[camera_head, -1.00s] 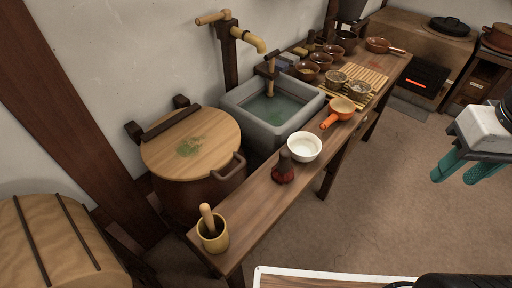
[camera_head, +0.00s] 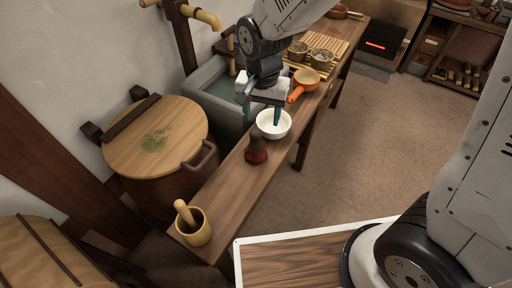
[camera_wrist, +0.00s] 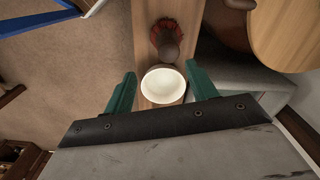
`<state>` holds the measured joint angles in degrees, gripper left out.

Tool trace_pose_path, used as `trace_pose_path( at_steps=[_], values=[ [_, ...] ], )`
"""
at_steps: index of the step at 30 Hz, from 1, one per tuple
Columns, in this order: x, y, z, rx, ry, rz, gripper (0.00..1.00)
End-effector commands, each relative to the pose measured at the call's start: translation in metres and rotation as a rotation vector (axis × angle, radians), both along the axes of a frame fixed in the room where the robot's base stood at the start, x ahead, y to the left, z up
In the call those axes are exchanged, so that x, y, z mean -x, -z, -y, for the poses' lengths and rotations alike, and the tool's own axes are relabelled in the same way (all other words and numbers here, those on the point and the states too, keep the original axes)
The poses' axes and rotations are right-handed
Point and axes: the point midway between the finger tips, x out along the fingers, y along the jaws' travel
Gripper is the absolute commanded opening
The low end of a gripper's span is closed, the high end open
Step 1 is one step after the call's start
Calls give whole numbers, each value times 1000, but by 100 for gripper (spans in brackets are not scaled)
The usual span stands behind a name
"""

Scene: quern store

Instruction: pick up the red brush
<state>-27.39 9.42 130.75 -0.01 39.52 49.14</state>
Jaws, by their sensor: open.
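The red brush (camera_head: 256,152) stands on the narrow wooden bench, with a dark brown handle up and red bristles at its base. In the wrist view the red brush (camera_wrist: 167,38) shows from above, just beyond the white bowl (camera_wrist: 163,87). My gripper (camera_head: 262,114) is open and empty, with its green fingers over the white bowl (camera_head: 274,130), behind the brush as the head view sees it. In the wrist view my gripper's fingers (camera_wrist: 160,74) are spread to either side of the bowl, and the brush lies past their tips.
A mortar with a pestle (camera_head: 193,226) stands at the bench's near end. An orange-handled pan (camera_head: 305,80) and lidded pots on a slatted mat (camera_head: 318,46) stand farther back. A stone sink (camera_head: 212,92) and a wooden-lidded tub (camera_head: 150,172) line the left side.

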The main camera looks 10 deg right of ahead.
Motion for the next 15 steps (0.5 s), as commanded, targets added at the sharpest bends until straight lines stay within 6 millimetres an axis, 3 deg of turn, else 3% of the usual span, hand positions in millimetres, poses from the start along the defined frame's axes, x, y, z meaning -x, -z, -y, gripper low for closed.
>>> trace_pose_path(
  at_steps=[4,15],
  values=[
    [-3,18,-13,3,18,-6,57],
    [-4,61,-14,4,22,-8,57]
  ],
)
